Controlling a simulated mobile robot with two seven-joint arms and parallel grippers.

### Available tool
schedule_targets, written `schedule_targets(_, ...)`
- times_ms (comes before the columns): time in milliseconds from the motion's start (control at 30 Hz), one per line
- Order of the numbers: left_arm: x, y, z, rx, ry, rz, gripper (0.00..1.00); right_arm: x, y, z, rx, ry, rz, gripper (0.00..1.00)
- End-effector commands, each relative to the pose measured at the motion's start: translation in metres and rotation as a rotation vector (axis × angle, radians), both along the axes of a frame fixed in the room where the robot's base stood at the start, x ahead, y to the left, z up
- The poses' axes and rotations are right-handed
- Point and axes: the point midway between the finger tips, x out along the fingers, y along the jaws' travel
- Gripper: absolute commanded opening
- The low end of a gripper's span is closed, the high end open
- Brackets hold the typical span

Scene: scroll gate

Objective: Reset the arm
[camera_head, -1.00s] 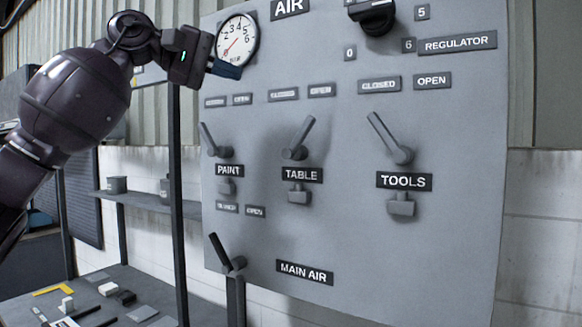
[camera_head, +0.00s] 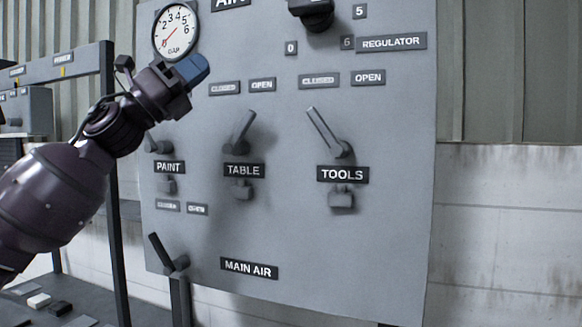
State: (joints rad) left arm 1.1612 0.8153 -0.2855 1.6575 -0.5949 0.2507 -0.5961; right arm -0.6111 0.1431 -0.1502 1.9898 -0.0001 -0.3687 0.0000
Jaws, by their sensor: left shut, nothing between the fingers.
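My left gripper (camera_head: 193,71) is shut and empty, its blue fingertips together in front of the grey air panel (camera_head: 380,240), just below the pressure gauge (camera_head: 175,31). My left arm comes in from the left and hides part of the PAINT lever (camera_head: 158,146). The TABLE lever (camera_head: 240,131) tilts up to the right. The TOOLS lever (camera_head: 328,132) tilts up to the left. The MAIN AIR lever (camera_head: 168,252) at lower left tilts up to the left. The black regulator knob (camera_head: 312,12) is cut by the top edge. My right gripper is out of view.
A workbench (camera_head: 85,300) with small blocks lies at lower left. A dark rack post (camera_head: 115,200) stands left of the panel. A pale block wall (camera_head: 510,220) is at the right, with free room in front of it.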

Motion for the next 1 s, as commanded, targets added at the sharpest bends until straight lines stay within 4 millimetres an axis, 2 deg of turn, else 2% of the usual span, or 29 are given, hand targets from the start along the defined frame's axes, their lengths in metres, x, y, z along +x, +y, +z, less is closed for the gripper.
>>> schedule_targets(33,0.011,0.002,-0.026,-0.077,0.113,-0.049,0.0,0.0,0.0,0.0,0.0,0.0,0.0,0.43)
schedule_targets(233,0.046,0.018,-0.125,-0.383,0.525,-0.207,0.0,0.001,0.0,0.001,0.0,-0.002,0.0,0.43)
schedule_targets(367,0.059,0.029,-0.195,-0.574,0.758,-0.277,0.0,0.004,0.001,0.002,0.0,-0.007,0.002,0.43)
schedule_targets(500,0.063,0.041,-0.273,-0.774,0.979,-0.326,0.0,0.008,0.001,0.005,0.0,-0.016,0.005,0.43)
schedule_targets(633,0.058,0.052,-0.346,-0.955,1.158,-0.351,0.0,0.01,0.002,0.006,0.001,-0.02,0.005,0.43)
schedule_targets(767,0.043,0.061,-0.418,-1.129,1.313,-0.356,0.0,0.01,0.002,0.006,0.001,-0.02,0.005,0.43)
schedule_targets(800,0.037,0.064,-0.439,-1.181,1.356,-0.353,0.0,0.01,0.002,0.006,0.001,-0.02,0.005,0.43)
schedule_targets(1000,-0.005,0.077,-0.54,-1.417,1.529,-0.316,0.0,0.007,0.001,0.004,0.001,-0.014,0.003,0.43)
